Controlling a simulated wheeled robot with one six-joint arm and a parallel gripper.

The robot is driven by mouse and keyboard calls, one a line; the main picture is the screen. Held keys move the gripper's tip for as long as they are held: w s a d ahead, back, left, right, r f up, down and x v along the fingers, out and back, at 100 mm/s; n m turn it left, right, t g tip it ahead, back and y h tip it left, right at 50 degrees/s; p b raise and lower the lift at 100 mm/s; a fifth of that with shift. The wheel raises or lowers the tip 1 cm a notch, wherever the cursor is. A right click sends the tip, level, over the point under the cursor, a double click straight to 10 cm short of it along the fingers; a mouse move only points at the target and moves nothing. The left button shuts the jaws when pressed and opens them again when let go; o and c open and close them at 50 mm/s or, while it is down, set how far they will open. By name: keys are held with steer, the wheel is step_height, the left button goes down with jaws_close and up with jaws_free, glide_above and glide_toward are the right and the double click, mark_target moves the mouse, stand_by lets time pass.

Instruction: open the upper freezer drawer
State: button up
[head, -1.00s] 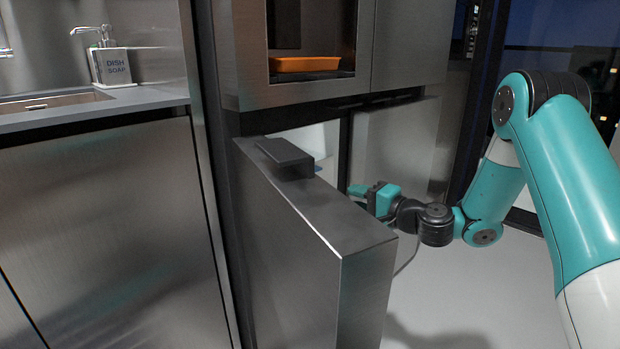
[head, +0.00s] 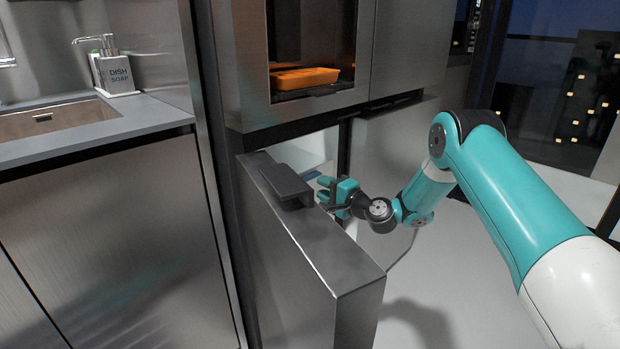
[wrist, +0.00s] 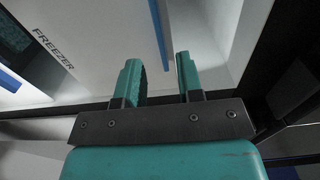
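My gripper (head: 324,192) reaches in behind the open steel door (head: 340,262), at the mouth of the white freezer compartment (head: 305,150). In the wrist view my gripper (wrist: 158,78) is open, with two teal fingers apart and nothing between them. A white panel (wrist: 95,35) marked FREEZER is ahead and to the left. A narrow blue strip (wrist: 159,35) runs just beyond the gap between the fingertips, apart from them as far as I can tell. A small blue part (head: 312,175) shows beside the fingers in the head view. The drawers are mostly hidden by the door.
The open door with its dark handle (head: 286,184) stands close to the left of my gripper. A second steel door (head: 392,165) is to the right. Above is a steel front with an orange tray (head: 305,78) in a recess. Floor is clear at right.

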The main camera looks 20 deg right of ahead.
steer(key=x, duration=0.5)
steer(key=shift+w+a, duration=0.15)
steer(key=shift+w, duration=0.2)
jaws_close()
